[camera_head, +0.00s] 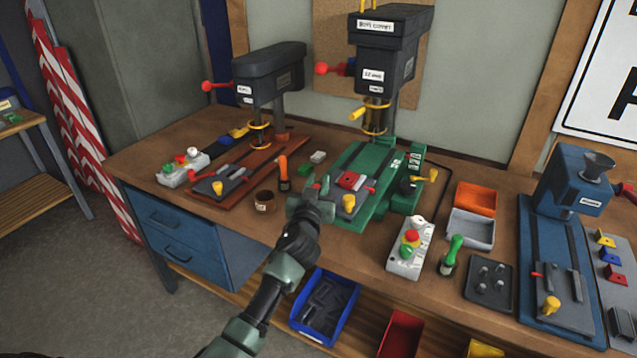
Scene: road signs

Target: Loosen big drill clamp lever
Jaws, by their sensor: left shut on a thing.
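The big drill (385,62) stands at the back centre, with a dark head and a green base (352,217). On its base sits a grey clamp with a red block (350,180) and a yellow knob (348,203). My left gripper (315,192) reaches up from below to the left side of this clamp and is shut on a small red lever (318,185). The fingers hide most of that lever. My right gripper is not in view.
A smaller drill (268,72) with a brown base stands to the left. A brown cup (264,200) and an orange-handled tool (283,173) are left of my gripper. A control box (410,250) and a green-handled tool (451,256) are to the right.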

